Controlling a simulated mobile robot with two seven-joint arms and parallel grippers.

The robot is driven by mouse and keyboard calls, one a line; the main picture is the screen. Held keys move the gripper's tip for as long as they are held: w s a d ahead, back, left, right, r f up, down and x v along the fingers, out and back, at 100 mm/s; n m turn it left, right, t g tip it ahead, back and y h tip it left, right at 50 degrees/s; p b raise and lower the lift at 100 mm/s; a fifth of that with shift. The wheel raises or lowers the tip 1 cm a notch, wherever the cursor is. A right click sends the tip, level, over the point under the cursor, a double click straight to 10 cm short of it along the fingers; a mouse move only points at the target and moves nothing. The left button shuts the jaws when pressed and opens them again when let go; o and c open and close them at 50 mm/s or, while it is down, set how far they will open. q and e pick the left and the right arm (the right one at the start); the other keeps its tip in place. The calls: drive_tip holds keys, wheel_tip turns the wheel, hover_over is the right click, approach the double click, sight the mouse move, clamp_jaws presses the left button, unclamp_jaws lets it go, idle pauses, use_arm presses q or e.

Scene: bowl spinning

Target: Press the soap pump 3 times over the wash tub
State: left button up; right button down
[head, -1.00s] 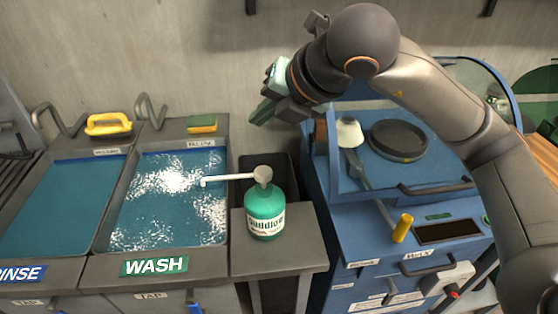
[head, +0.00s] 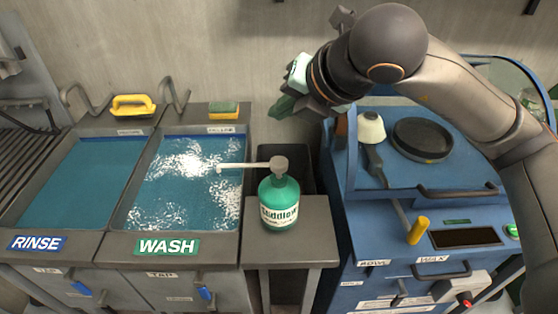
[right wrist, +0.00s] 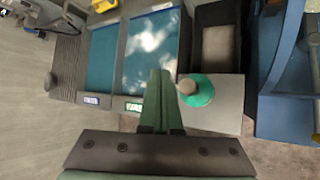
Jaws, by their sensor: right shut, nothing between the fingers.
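The green soap pump bottle (head: 279,203) stands upright on a small grey side table (head: 312,236) right of the wash tub. Its pale nozzle (head: 245,166) points left over the wash tub (head: 190,236), which holds blue water with white glints or suds. In the right wrist view the bottle (right wrist: 201,92) shows from above, just right of the fingers. My right gripper (head: 281,107) is shut and empty, raised above and behind the pump head (head: 278,163), apart from it. In the right wrist view its green fingers (right wrist: 157,78) lie together. My left gripper is not in view.
The rinse tub (head: 80,180) lies left of the wash tub. A blue machine (head: 430,215) stands right of the side table. A dark bin (right wrist: 216,45) is behind the bottle.

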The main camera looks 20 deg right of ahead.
sight(282, 165)
wheel_tip(282, 165, down, 7)
drive_tip(key=b, duration=0.4)
drive_tip(key=shift+f, duration=0.1)
drive_tip(key=shift+f+b, duration=0.2)
drive_tip(key=shift+b, duration=0.15)
use_arm(q)
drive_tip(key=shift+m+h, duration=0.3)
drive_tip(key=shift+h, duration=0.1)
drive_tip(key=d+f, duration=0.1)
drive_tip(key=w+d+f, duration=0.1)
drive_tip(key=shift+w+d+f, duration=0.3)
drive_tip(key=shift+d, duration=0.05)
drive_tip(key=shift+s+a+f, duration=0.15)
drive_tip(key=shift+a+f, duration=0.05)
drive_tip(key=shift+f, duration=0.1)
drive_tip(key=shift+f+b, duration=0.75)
drive_tip(key=shift+b, duration=0.1)
use_arm(e)
drive_tip(key=shift+f, duration=0.4)
